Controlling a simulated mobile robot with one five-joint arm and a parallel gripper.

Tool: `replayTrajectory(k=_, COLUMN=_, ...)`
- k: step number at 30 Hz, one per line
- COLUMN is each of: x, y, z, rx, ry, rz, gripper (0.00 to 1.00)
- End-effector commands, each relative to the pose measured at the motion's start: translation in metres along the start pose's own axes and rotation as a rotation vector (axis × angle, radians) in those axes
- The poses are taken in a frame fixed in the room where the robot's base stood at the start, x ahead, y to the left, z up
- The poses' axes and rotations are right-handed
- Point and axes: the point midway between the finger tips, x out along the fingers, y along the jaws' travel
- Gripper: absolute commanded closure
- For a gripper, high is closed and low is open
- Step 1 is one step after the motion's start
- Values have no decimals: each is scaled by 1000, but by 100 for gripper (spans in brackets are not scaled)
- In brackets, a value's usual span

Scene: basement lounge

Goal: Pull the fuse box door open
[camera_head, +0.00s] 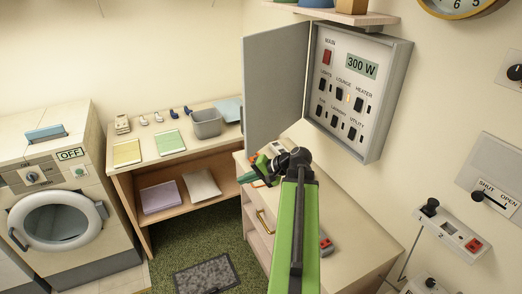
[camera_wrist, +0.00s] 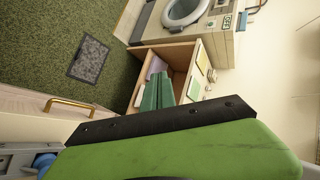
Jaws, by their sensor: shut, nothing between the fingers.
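The grey fuse box (camera_head: 392,95) hangs on the wall in the head view. Its grey door (camera_head: 274,85) stands wide open, swung out to the left of the box. The inner panel shows a "300 W" display and several switches. My gripper (camera_head: 246,178) is below the door's lower edge, above the low cabinet, with its fingers pointing left and apart from the door. In the wrist view its two green fingers (camera_wrist: 158,92) are together with nothing between them. The fuse box and its door are not visible in the wrist view.
A cabinet (camera_head: 350,250) with a brass handle (camera_head: 264,222) stands below the box. A shelf (camera_head: 340,15) is above it. A wooden table (camera_head: 150,173) with cloths and a grey bin (camera_head: 206,123) stands left, beside a washing machine (camera_head: 60,200). A mat (camera_head: 206,276) lies on the green carpet.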

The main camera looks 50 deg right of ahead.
Motion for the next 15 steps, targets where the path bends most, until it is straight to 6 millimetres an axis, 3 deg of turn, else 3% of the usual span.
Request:
replayTrajectory(k=1, x=-41, y=9, z=-25, rx=60, ry=77, rz=-66, gripper=100)
replayTrajectory(k=3, x=-87, y=18, z=-48, rx=120, ry=165, rz=-152, gripper=100)
replayTrajectory(k=6, x=-138, y=28, z=-69, rx=176, ry=259, rz=-243, gripper=100)
replayTrajectory(k=10, x=-171, y=36, z=-80, rx=207, ry=320, rz=-302, gripper=100)
replayTrajectory(k=15, x=-174, y=36, z=-81, rx=211, ry=329, rz=-313, gripper=100)
